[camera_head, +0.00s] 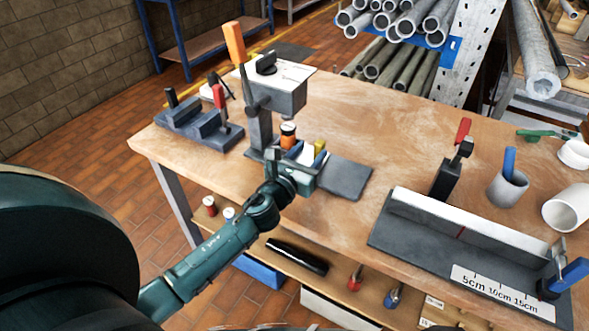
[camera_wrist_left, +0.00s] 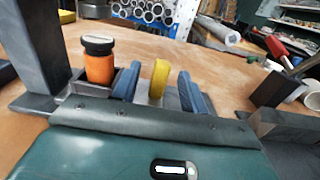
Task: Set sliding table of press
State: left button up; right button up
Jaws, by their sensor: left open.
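The press (camera_head: 275,90) stands near the table's back left, with a grey head, a dark column and an orange lever handle (camera_head: 234,42). A flat dark grey plate (camera_head: 347,180) lies at its foot; I cannot tell whether it is the sliding table. My left gripper (camera_head: 308,153) is in front of the press column, fingers open. In the left wrist view a round yellow piece (camera_wrist_left: 158,80) stands between the two blue fingers (camera_wrist_left: 157,88), with gaps on both sides. My gripper hides much of the press base. My right gripper is not in view.
An orange jar with a black lid (camera_wrist_left: 98,60) stands close beside the left finger. A dark clamp fixture (camera_head: 205,128) is left of the press. A ruled grey fixture (camera_head: 460,240) and cups (camera_head: 508,188) are at the right. The table middle is clear.

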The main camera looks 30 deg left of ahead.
pick_arm(q)
jog(key=s, duration=0.6)
jog(key=shift+s+a+f+b, duration=0.1)
jog(key=shift+s+a+b, duration=0.05)
jog(key=shift+s+b, duration=0.25)
jog(key=shift+s, duration=0.55)
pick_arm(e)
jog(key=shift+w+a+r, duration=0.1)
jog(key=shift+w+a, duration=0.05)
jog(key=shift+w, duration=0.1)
